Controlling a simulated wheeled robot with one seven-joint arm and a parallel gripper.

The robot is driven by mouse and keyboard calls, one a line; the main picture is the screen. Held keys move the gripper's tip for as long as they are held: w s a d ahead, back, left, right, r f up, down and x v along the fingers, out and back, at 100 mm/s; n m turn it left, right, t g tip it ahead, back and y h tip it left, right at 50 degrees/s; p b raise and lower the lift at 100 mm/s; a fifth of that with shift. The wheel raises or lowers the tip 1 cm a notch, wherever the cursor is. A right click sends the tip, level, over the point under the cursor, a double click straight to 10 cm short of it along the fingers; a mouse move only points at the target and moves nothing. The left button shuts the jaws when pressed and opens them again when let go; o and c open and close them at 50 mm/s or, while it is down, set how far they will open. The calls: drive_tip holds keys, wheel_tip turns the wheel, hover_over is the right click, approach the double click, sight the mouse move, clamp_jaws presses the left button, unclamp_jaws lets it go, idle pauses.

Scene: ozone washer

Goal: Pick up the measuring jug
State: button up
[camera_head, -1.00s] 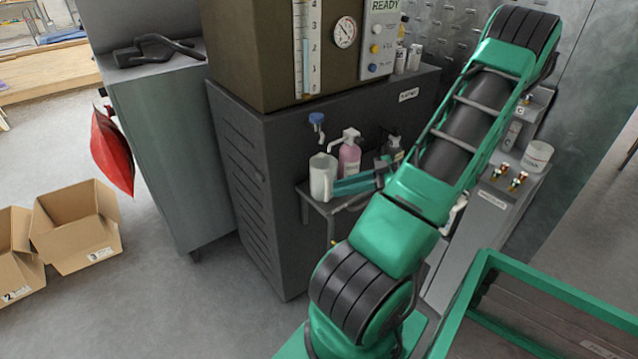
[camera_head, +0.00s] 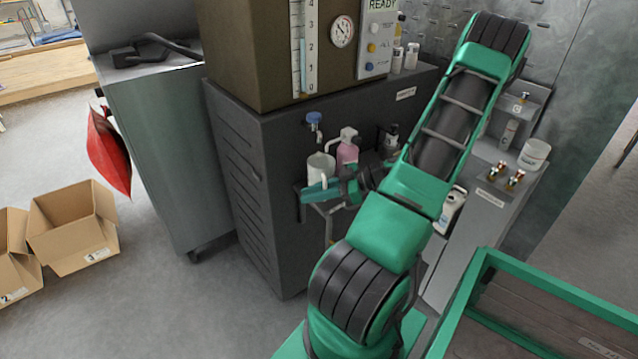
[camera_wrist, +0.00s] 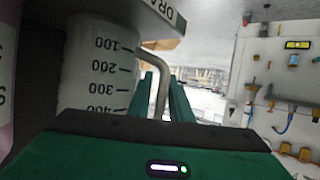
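The measuring jug (camera_head: 319,168) is pale and upright on a small shelf at the cabinet's front, left of the pink bottle. In the wrist view the jug (camera_wrist: 92,75) fills the left side, with marks from 100 to 400 and its handle (camera_wrist: 162,75) on its right. My gripper (camera_head: 314,192) reaches across the jug's near side in the head view. In the wrist view my gripper's green fingers (camera_wrist: 163,95) stand apart, one on each side of the handle's lower part. A gap shows between them; contact with the handle cannot be made out.
The pink bottle (camera_head: 347,152) stands close behind and right of the jug. A blue-capped tap (camera_head: 314,122) is above the jug. A dark bottle (camera_head: 391,136) stands farther right.

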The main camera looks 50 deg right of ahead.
drive_tip(key=shift+c, duration=0.6)
clamp_jaws()
drive_tip(key=shift+r, duration=0.1)
drive_tip(key=s+a, duration=0.2)
drive_tip(key=s, duration=0.6)
drive_tip(key=s+a+r, duration=0.1)
drive_tip(key=s+a, duration=0.1)
drive_tip(key=s, duration=0.7)
drive_tip(key=shift+s+r, duration=0.15)
drive_tip(key=shift+s, duration=0.05)
